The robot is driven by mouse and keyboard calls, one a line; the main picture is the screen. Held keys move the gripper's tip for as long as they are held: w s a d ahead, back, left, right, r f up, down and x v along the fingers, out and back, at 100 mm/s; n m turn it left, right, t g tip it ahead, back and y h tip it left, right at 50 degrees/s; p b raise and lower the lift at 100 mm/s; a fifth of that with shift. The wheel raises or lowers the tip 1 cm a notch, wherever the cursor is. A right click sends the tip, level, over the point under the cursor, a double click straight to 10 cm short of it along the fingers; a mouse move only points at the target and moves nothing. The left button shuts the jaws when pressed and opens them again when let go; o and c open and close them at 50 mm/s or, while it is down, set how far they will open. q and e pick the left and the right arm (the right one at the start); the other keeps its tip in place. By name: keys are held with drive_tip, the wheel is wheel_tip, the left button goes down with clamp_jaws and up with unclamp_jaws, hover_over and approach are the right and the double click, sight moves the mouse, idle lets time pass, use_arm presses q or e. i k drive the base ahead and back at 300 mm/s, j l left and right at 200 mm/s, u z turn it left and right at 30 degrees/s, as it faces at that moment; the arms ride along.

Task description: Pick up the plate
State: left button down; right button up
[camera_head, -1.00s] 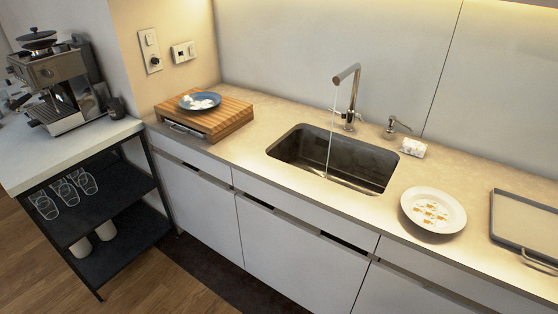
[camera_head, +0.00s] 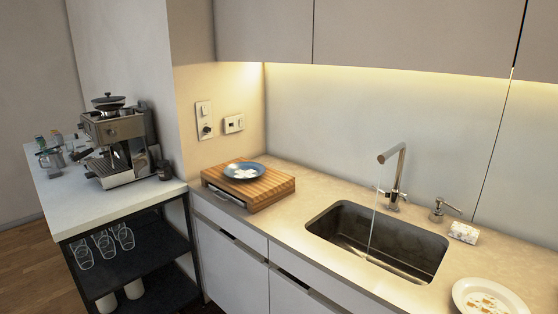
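A white plate (camera_head: 490,298) with orange-brown food bits on it lies on the counter, right of the sink, partly cut off by the bottom edge of the head view. A smaller blue plate (camera_head: 259,172) with white pieces on it sits on a wooden cutting board (camera_head: 272,191) on the counter, left of the sink. Neither of my grippers shows in the head view.
A sink (camera_head: 350,243) is set in the counter, with water running from its faucet (camera_head: 393,170). A soap dispenser (camera_head: 438,210) and a sponge (camera_head: 463,232) stand behind it. A coffee machine (camera_head: 116,143) stands on the side table at left. Upper cabinets (camera_head: 400,38) hang above.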

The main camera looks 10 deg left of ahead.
sight(245, 170)
drive_tip(key=i+j+z, duration=0.15)
drive_tip(key=j+z, duration=0.2)
drive_tip(key=j, duration=0.25)
drive_tip(key=i+j+z, duration=0.1)
drive_tip(key=j+z, duration=0.25)
drive_tip(key=j, duration=0.25)
drive_tip(key=j+z, duration=0.35)
drive_tip(key=j, duration=0.25)
